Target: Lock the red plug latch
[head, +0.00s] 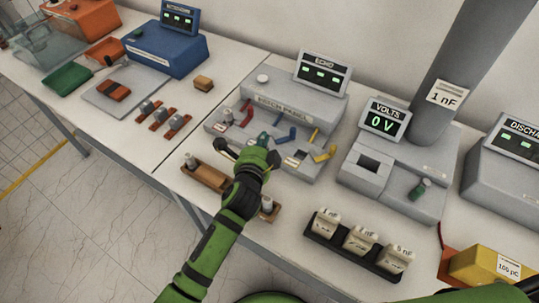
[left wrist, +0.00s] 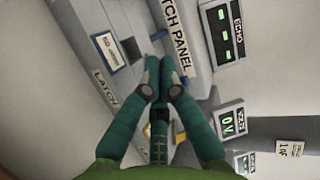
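The grey latch panel (head: 292,104) stands near the middle of the bench, and its label face also shows in the left wrist view (left wrist: 177,38). A red latch lever (head: 246,116) sits at the panel's left end. My left gripper (head: 262,141) is over the front of the panel, to the right of and nearer than the red lever, apart from it. In the left wrist view its teal fingers (left wrist: 159,72) are drawn together, with nothing visible between them. The red lever does not show in that view. The gripper hides part of the panel's front. My right gripper is not in view.
Blue (head: 287,135) and yellow (head: 325,155) levers sit right of my left gripper. A brown plug rack (head: 207,176) lies below the gripper. The ECHO display (head: 323,74) rises behind the panel.

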